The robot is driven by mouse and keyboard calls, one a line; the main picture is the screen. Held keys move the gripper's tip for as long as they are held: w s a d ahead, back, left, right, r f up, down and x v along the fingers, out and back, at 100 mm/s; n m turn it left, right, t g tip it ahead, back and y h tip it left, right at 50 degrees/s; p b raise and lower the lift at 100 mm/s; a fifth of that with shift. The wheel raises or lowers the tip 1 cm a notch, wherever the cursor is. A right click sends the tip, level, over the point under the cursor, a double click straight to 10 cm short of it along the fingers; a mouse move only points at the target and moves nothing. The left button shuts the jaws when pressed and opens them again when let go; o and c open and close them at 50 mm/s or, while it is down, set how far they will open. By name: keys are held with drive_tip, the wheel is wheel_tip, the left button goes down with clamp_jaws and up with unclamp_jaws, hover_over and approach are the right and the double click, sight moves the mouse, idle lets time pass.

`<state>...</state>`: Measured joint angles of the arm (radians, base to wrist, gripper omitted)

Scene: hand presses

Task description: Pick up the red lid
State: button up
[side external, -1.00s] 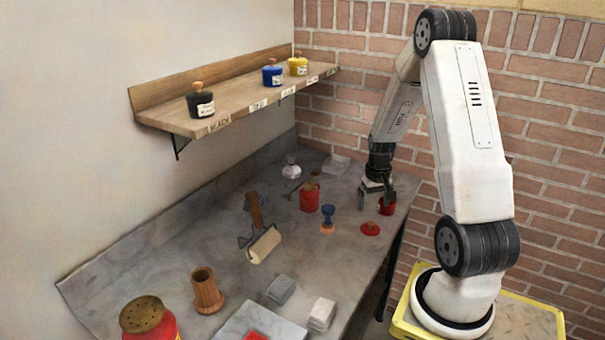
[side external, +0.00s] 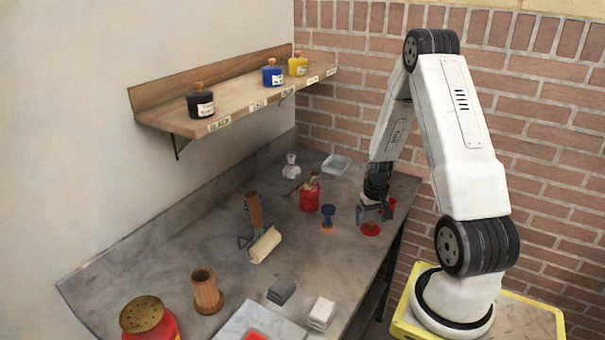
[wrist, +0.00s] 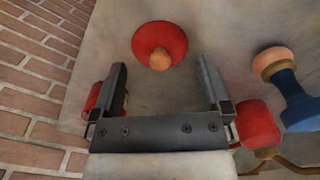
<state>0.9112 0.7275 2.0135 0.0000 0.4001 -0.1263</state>
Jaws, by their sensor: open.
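The red lid (side external: 370,230), a round disc with a small wooden knob, lies flat on the grey table near its right edge. In the wrist view the lid (wrist: 143,38) is just beyond my fingertips, roughly centred between them, knob facing me. My gripper (side external: 374,213) is open and empty, above and close to the lid. Both fingers (wrist: 162,70) show spread apart in the wrist view. A red pot (side external: 391,203) stands behind the gripper, partly hidden by it; in the wrist view it is behind the left finger.
A blue-handled tool with an orange base (side external: 328,215) stands left of the lid. A red can (side external: 309,201) with a wooden piece on top is further left. The table edge is close on the lid's right.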

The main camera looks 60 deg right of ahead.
drive_tip(key=shift+f, duration=0.95)
clamp_jaws()
